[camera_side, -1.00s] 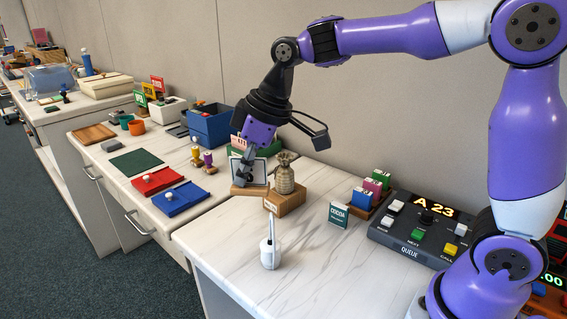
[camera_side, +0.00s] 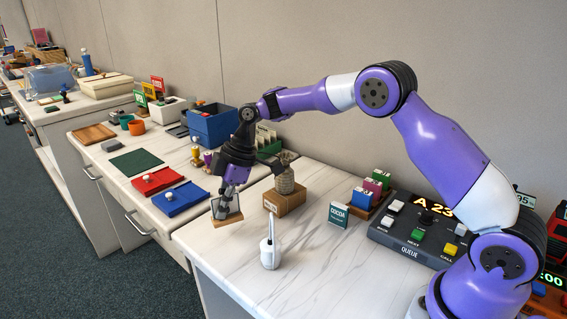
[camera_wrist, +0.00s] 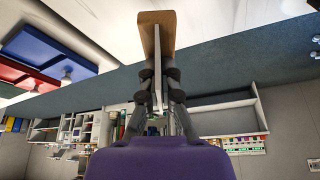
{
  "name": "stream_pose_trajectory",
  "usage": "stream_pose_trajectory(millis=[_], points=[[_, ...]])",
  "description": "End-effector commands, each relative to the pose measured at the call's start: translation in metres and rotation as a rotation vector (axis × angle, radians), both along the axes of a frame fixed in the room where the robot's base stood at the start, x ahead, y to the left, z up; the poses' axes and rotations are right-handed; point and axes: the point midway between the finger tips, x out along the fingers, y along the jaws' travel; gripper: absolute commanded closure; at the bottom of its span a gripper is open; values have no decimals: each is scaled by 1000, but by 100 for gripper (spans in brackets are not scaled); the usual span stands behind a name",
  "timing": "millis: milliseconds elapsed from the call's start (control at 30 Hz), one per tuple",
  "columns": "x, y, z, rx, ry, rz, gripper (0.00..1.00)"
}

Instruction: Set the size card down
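The size card is a pale upright panel (camera_side: 232,205) on a small wooden base (camera_side: 228,221). My gripper (camera_side: 225,207) is shut on the panel from above. The base is at or just above the marble counter's left part; I cannot tell for sure whether it touches. In the wrist view the wooden base (camera_wrist: 157,28) is seen beyond the fingertips, and the panel (camera_wrist: 158,65) is edge-on between the fingers of my gripper (camera_wrist: 158,80). The writing on the card cannot be read.
A COCOA sign (camera_side: 338,214) and a queue console (camera_side: 412,232) are farther right.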

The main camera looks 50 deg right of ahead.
Motion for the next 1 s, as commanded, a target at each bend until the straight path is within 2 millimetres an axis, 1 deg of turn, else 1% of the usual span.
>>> stream_pose_trajectory(millis=[167,300,367,733,800,1000], points=[[2,-3,-12,1,2,1,100],[2,-3,-35,1,5,0,100],[2,-3,-41,0,1,-1,100],[2,-3,-46,0,1,-1,100],[2,-3,-45,0,0,0,63],[2,-3,-45,0,0,-1,63]])
